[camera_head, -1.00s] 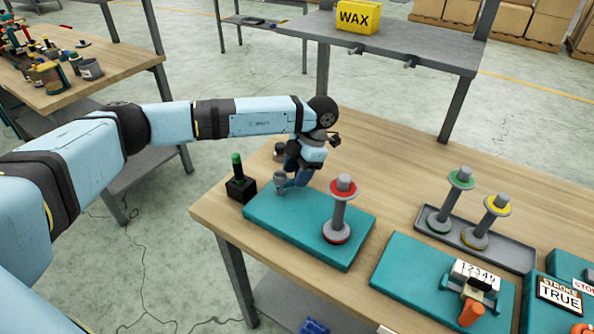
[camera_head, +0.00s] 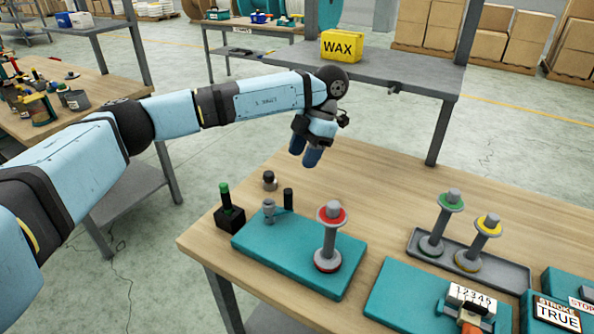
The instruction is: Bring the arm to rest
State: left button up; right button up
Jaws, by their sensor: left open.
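My left arm reaches in from the left. Its left gripper (camera_head: 312,156) hangs above the back left of the wooden table (camera_head: 390,190), fingers pointing down, with nothing seen between them. It is apart from the teal board (camera_head: 290,255) in front of it. On that board stand a red-topped spool (camera_head: 330,238), a small grey fitting (camera_head: 269,211) and a dark post (camera_head: 288,199). My right gripper is not in view.
A black block with a green-topped peg (camera_head: 229,210) stands at the board's left. A tray with green and yellow spools (camera_head: 470,250) and a counter (camera_head: 470,298) stand to the right. A shelf with a yellow WAX box (camera_head: 341,46) is behind.

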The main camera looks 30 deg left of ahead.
pick_arm(q)
jog(key=shift+w+r, duration=0.1)
jog(key=shift+r, duration=0.3)
